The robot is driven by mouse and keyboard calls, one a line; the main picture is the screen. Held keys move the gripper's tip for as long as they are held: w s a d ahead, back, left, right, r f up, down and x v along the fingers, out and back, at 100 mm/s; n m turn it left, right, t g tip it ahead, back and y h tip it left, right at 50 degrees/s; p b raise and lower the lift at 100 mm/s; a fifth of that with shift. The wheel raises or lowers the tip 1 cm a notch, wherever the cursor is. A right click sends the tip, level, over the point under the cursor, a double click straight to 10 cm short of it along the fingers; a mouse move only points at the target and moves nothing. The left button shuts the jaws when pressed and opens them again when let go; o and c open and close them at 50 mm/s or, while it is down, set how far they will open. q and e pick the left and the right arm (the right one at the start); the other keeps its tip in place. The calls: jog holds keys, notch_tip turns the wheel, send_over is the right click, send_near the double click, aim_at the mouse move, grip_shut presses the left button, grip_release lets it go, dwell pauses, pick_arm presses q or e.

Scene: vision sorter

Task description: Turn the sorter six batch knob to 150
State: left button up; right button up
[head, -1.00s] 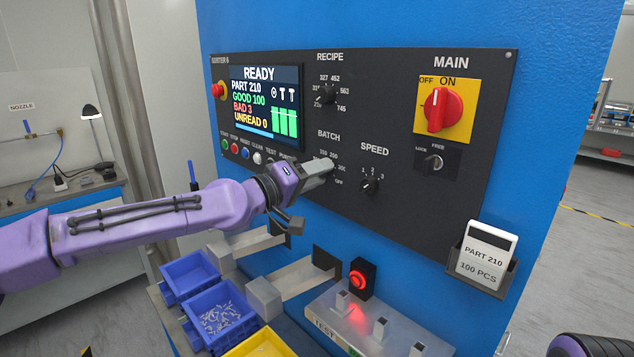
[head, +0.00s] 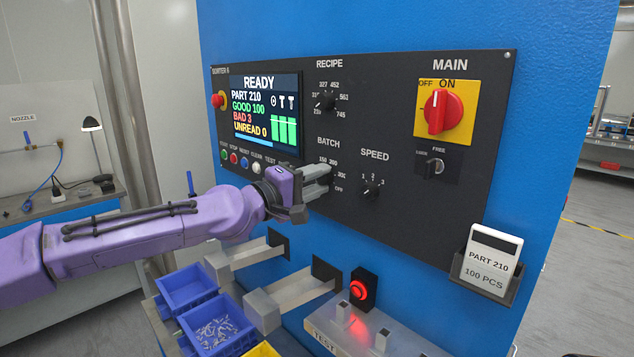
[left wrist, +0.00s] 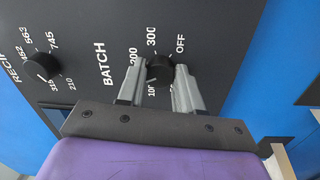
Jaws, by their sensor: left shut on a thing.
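The black batch knob (left wrist: 159,68) sits between the two grey fingers of my left gripper (left wrist: 161,82) in the left wrist view. The fingers are shut on it from both sides. Labels 200, 300 and OFF show around it, and a partly covered 100 lies by the fingers. I cannot clearly tell where its pointer stands. In the head view my left gripper (head: 322,180) reaches the knob under the word BATCH, and its fingers hide most of the knob. The sorter panel (head: 400,100) is dark grey. My right gripper is not in view.
The speed knob (head: 371,189) is close to the right, the recipe knob (head: 327,102) above. A row of small buttons (head: 245,162) lies left, under the screen (head: 265,108). Metal chutes (head: 300,285) and blue bins (head: 187,287) stand below my arm. The red main switch (head: 438,112) is farther right.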

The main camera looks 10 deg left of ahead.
pick_arm(q)
jog(key=o, duration=1)
jog(key=shift+s+a, duration=0.2)
jog(key=shift+b+v, duration=0.6)
jog(key=shift+v, duration=4.45)
